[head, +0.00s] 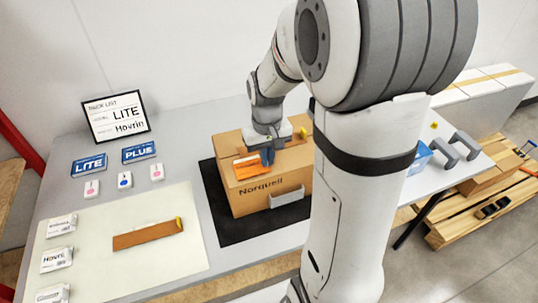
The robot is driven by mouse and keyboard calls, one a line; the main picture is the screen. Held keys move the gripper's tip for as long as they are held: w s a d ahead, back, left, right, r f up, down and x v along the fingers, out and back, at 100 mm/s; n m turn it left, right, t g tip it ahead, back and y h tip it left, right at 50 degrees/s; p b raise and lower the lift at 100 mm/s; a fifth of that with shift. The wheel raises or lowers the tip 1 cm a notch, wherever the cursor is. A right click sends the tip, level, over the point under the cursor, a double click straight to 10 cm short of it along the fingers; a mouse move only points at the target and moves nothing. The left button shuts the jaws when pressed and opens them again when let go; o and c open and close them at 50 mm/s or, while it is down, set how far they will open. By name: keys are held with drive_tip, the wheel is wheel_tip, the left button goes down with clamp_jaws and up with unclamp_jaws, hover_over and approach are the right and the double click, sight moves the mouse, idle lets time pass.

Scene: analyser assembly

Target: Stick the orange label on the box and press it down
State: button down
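The brown cardboard box (270,198), printed "Norquell", stands on a dark mat on the table. An orange label (249,168) with pale marks lies on the left part of its top and looks flat; its right end is partly hidden by my gripper. My gripper (267,157) points down at the box top, beside and partly over the label. Its blue fingertips look close together, with nothing clearly between them. Whether they touch the label or box cannot be told.
A brown strip with a yellow tab (147,235) lies on the pale mat (120,267) at left.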

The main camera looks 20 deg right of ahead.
drive_tip(key=c, duration=1.5)
unclamp_jaws()
drive_tip(key=shift+r+p, duration=2.65)
drive_tip(key=shift+r, duration=0.9)
drive_tip(key=shift+c, duration=0.3)
